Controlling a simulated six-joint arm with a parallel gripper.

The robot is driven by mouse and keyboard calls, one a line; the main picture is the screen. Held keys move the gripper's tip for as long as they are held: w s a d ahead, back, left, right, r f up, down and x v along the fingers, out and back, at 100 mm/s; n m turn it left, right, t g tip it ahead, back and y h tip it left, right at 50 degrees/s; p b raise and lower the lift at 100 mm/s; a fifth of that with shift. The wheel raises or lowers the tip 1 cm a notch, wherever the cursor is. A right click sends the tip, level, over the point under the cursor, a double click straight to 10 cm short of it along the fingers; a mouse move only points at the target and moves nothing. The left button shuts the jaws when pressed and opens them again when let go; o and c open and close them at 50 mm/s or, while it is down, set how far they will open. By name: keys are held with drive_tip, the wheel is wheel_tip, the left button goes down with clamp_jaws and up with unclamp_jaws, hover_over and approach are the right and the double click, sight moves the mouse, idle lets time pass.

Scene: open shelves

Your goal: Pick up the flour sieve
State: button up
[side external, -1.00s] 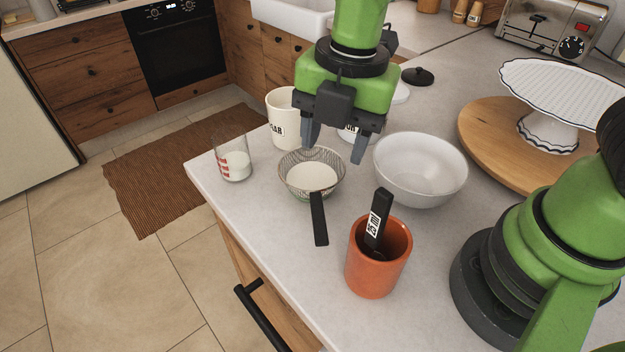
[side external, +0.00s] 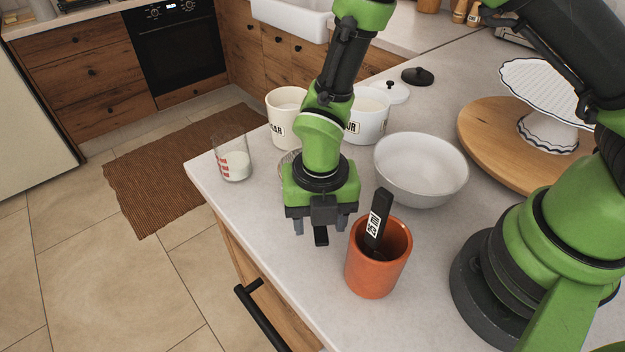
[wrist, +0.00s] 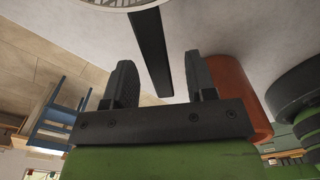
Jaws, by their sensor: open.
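The flour sieve is a mesh bowl with a straight black handle (side external: 321,237). In the side view my gripper (side external: 321,228) hides most of it. Only the handle's end and a sliver of the mesh bowl (side external: 286,164) show. In the wrist view the sieve's handle (wrist: 151,52) runs between the two fingertips of my gripper (wrist: 160,68), with a gap on each side. The rim of the sieve bowl is cut off at the top edge. My gripper is open, pointing down over the handle, and holds nothing.
An orange cup (side external: 362,268) with a black-handled tool stands close to the right of my gripper. A white bowl (side external: 421,170), a measuring glass (side external: 234,160), a sugar canister (side external: 284,120) and a flour canister (side external: 368,118) stand around. The counter's front edge is near, on the left.

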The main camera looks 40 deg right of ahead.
drive_tip(key=shift+f, duration=0.5)
drive_tip(key=c, duration=0.9)
